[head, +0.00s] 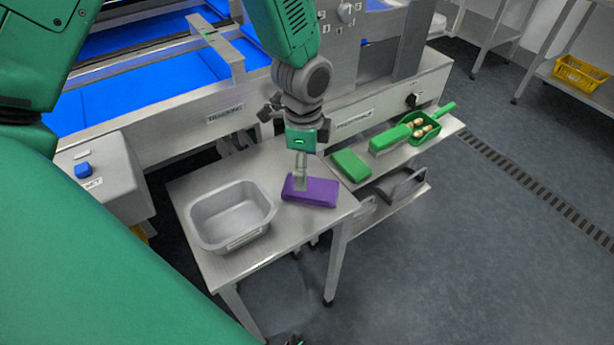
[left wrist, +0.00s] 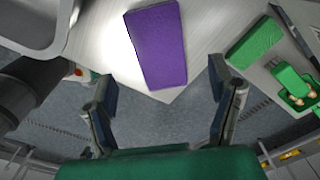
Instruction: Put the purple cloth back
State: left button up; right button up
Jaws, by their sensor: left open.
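The purple cloth (head: 312,191) is a folded flat block lying on the metal table (head: 215,270), near its right edge. It also shows in the left wrist view (left wrist: 158,45), at the top middle. My left gripper (head: 301,180) points down over the cloth in the head view and hides a little of it. In the left wrist view its two dark fingers (left wrist: 160,78) are spread apart, with the cloth's near end showing between and beyond the tips. Nothing is held. Whether a finger touches the cloth I cannot tell. My right gripper is not seen.
A grey metal tub (head: 232,238) stands left of the cloth. A green cloth (head: 350,166) and a green scoop (head: 427,127) holding several pale brown pieces lie on a shelf to the right. The machine frame (head: 235,117) runs behind the table.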

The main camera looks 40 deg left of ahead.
aim_at(308, 187)
pick_arm(q)
jog(key=r, duration=0.5)
jog(key=shift+d+r+p, duration=0.2)
jog(key=shift+d+p, duration=0.05)
jog(key=shift+p, duration=0.05)
jog(key=shift+a+f, duration=0.1)
jog(key=shift+a, duration=0.15)
jog(key=shift+d, duration=0.15)
